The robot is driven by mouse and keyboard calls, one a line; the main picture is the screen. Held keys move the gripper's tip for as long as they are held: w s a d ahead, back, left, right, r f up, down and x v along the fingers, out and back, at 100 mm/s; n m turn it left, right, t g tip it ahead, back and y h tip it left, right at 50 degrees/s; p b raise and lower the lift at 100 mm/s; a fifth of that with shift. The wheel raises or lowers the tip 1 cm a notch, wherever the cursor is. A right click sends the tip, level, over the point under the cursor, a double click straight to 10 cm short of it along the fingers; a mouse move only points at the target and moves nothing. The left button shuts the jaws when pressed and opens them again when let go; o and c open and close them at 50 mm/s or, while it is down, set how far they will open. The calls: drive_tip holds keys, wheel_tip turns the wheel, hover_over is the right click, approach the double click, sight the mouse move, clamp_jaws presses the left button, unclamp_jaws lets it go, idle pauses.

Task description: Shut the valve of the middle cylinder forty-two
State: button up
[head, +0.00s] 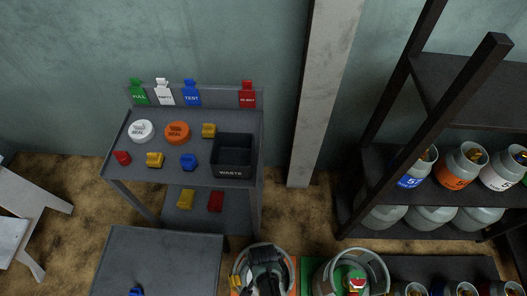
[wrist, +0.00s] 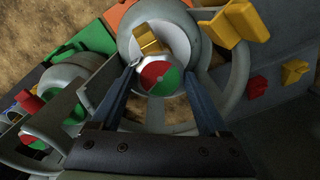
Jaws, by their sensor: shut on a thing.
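My gripper (head: 267,268) reaches down over a large pale grey cylinder (head: 240,270) at the bottom middle of the head view. In the wrist view my gripper's (wrist: 160,72) two blue fingers are shut on a round red-and-green valve knob (wrist: 160,78), one on each side. A brass-coloured valve part (wrist: 149,38) stands just above the knob in that view. The cylinder's collar (wrist: 240,70) curves around the knob and fingers. I cannot read a number on this cylinder, and my gripper hides its knob in the head view.
A second collared cylinder (head: 375,265) with a red-and-green knob stands close on the right. A dark rack (head: 375,170) holds several smaller cylinders farther right. A grey cart (head: 190,172) stands behind left, with seals, coloured pieces and a black waste bin (head: 232,170).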

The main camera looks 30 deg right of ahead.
drive_tip(key=shift+m, duration=1.7)
drive_tip(key=o, duration=1.2)
drive_tip(key=shift+o, duration=0.2)
drive_tip(key=shift+r, duration=0.1)
wheel_tip(320, 180, up, 13)
drive_tip(key=p, duration=0.7)
drive_tip(key=shift+p, duration=0.3)
